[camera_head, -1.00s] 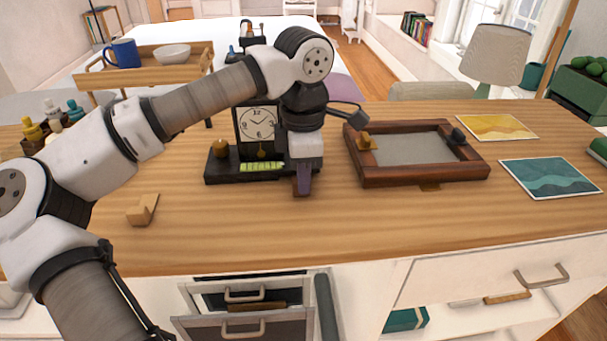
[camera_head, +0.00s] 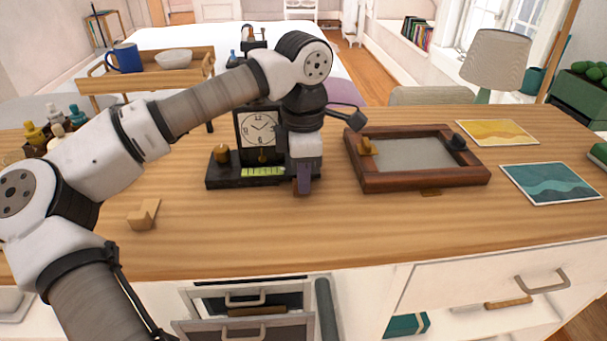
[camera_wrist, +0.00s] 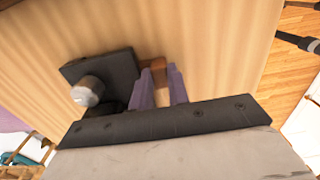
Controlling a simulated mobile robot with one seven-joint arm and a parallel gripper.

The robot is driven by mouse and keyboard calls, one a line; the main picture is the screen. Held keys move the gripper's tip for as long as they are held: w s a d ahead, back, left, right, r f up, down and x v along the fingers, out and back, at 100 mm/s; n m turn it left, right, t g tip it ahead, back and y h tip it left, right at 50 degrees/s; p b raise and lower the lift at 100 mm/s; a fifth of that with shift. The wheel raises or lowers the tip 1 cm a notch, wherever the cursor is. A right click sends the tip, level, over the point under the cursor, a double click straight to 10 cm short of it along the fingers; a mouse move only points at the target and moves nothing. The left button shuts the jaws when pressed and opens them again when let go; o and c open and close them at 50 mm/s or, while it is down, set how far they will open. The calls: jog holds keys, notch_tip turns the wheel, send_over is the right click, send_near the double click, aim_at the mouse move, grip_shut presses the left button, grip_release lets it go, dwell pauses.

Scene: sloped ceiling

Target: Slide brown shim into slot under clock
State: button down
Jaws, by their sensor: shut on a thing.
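The clock (camera_head: 258,127) stands upright at the table's middle on a black base (camera_head: 228,183), with a yellow-green strip (camera_head: 262,172) along its front. My gripper (camera_head: 302,184) is at the right end of this base, low over the table, with purple fingers. It is shut on a brown piece (camera_wrist: 162,97), seemingly the shim, which shows between the fingers in the wrist view. Most of the piece is hidden by the fingers. The black base (camera_wrist: 104,72) also shows there, beside the fingers. I cannot see the slot or tell whether the shim touches the base.
A tan block (camera_head: 143,214) lies at the front left. Two pictures (camera_head: 550,183) lie at the right. The table front is mostly clear.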

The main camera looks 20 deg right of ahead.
jog(key=shift+w+d, duration=0.1)
jog(key=shift+w, duration=0.15)
jog(key=c, duration=1.3)
grip_release()
jog(key=shift+r, duration=0.1)
jog(key=shift+w, duration=0.1)
jog(key=shift+c, duration=0.2)
jog(key=shift+r, duration=0.15)
jog(key=shift+d+r+p, duration=0.1)
jog(key=shift+r+p, duration=0.5)
jog(key=shift+p, duration=0.05)
jog(key=shift+o, duration=0.3)
notch_tip(320, 180, up, 6)
jog(key=p, duration=0.4)
jog(key=shift+r+p, duration=0.2)
jog(key=shift+p, duration=0.1)
jog(key=shift+s, duration=0.2)
